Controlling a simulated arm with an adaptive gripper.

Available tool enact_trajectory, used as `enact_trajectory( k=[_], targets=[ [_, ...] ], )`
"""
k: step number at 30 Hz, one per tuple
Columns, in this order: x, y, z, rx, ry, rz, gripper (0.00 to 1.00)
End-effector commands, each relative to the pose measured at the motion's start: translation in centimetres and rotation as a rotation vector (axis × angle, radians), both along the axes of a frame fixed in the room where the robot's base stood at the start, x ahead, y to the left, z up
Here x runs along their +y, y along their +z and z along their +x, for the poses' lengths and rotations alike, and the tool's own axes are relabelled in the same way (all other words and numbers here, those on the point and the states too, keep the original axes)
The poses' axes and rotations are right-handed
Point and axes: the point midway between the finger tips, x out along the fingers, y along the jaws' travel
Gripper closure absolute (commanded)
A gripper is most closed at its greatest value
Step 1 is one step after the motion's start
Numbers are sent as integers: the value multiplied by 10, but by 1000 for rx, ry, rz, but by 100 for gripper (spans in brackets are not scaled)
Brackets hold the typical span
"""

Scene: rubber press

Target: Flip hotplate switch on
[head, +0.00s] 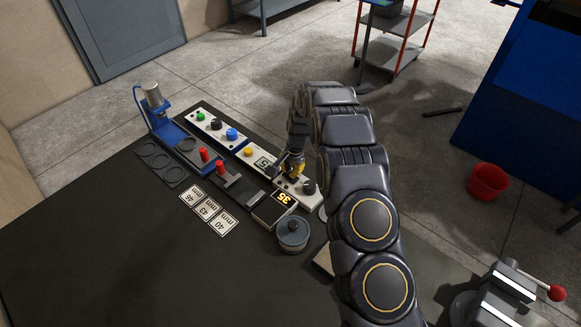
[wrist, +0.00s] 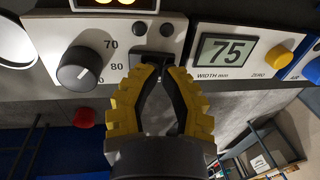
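The hotplate control panel is the pale panel (wrist: 95,35) at the left of the wrist view, with a round black knob (wrist: 83,69), marks 70 and 80 and two small buttons. A black switch (wrist: 146,57) sits on it right by my fingertips; they partly cover it, and its position cannot be told. In the head view the panel's knob (head: 309,187) shows beside an amber display reading 35 (head: 283,197). My gripper (wrist: 166,66) has yellow-and-black fingers with tips drawn together, holding nothing visible. In the head view my gripper (head: 292,165) is over the panel.
A gauge display reading 75 (wrist: 227,51) is right beside my gripper. A lidded grey pot (head: 292,232) stands close in front of the panel. Red-knobbed levers (head: 204,155), a button panel (head: 216,128) and number cards (head: 208,210) lie left. The table's front left is clear.

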Motion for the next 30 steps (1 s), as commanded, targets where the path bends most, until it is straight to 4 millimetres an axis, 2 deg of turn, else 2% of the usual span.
enact_trajectory(
  k=[19, 30],
  targets=[
    [4, -12, 4, 155, 4, -155, 100],
    [5, -15, 3, 167, 2, -161, 100]
  ],
)
